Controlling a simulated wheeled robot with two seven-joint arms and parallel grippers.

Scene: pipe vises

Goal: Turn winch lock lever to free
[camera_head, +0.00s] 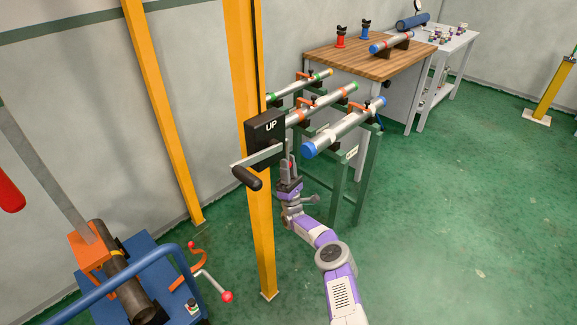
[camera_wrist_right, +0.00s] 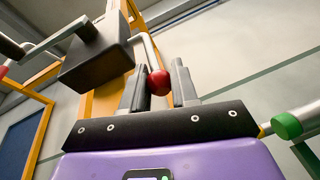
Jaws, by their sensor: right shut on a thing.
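The winch is a black box (camera_head: 265,130) marked UP on a yellow post, and it also shows in the right wrist view (camera_wrist_right: 97,58). Its crank has a black grip (camera_head: 247,178). The lock lever is a bent grey rod with a red ball knob (camera_wrist_right: 159,83), beside the box. My right gripper (camera_head: 290,170) is just right of the post and below the box. In the right wrist view its two black fingers (camera_wrist_right: 159,88) are shut on the red knob. In the head view the fingers mostly hide the lever. My left gripper is not in view.
The yellow post (camera_head: 262,230) stands close to my right gripper. Behind it a green rack (camera_head: 361,180) carries several pipes. A blue cart (camera_head: 150,265) with a dark pipe is at lower left. A wooden-topped bench (camera_head: 345,50) stands behind.

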